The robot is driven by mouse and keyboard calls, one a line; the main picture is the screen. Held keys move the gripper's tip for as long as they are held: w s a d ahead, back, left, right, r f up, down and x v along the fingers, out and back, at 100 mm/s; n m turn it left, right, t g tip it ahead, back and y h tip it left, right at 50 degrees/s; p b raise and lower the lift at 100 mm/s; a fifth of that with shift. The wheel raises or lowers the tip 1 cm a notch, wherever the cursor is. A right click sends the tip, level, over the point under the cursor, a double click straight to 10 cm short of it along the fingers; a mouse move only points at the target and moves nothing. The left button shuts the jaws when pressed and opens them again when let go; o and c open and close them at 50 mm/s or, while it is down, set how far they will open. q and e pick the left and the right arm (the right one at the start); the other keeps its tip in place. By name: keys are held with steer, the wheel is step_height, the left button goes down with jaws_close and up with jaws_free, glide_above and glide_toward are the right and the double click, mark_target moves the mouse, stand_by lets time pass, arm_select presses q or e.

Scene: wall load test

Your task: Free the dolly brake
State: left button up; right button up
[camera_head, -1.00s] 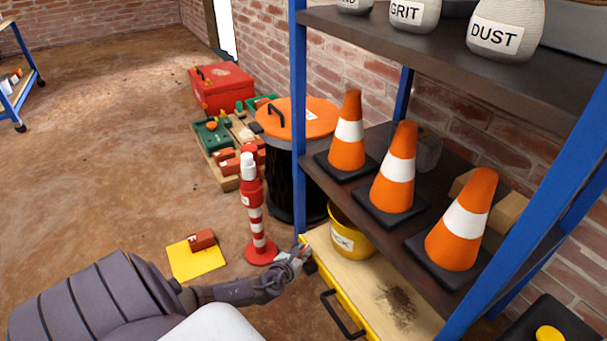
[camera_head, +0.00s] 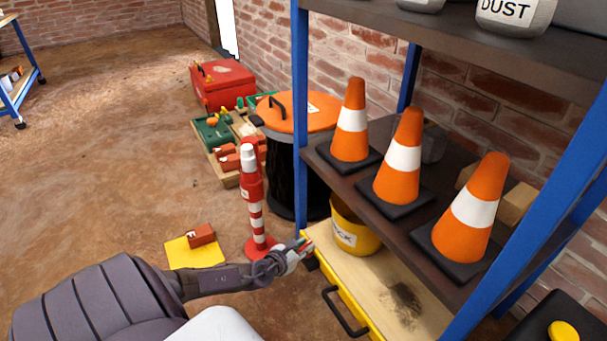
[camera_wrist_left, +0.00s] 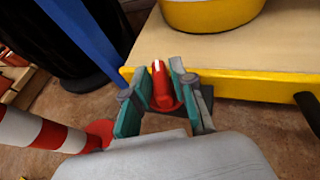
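The dolly shows as a pale wooden deck with a yellow edge (camera_head: 345,285), low beneath the dark shelf. In the left wrist view its yellow edge (camera_wrist_left: 245,84) runs across the picture. A red lever with a white mark, which looks like the brake (camera_wrist_left: 161,88), stands at that edge by a dark bracket. My left gripper (camera_head: 303,247) is at the deck's near left corner. In the left wrist view its teal fingers (camera_wrist_left: 158,92) are apart, one on each side of the red lever. I see no clear contact with it. My right gripper is not in view.
A yellow bucket (camera_head: 352,228) stands on the deck. A blue post (camera_head: 299,130) rises beside the gripper. A red-and-white striped post (camera_head: 256,215) stands just left. Orange cones (camera_head: 401,160) sit on the shelf (camera_head: 330,172) above. Open floor (camera_head: 110,170) lies left.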

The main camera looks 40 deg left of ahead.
arm_select(q)
steer(key=shift+o, duration=0.8)
steer(key=v, duration=1.2)
steer(key=shift+a, duration=0.1)
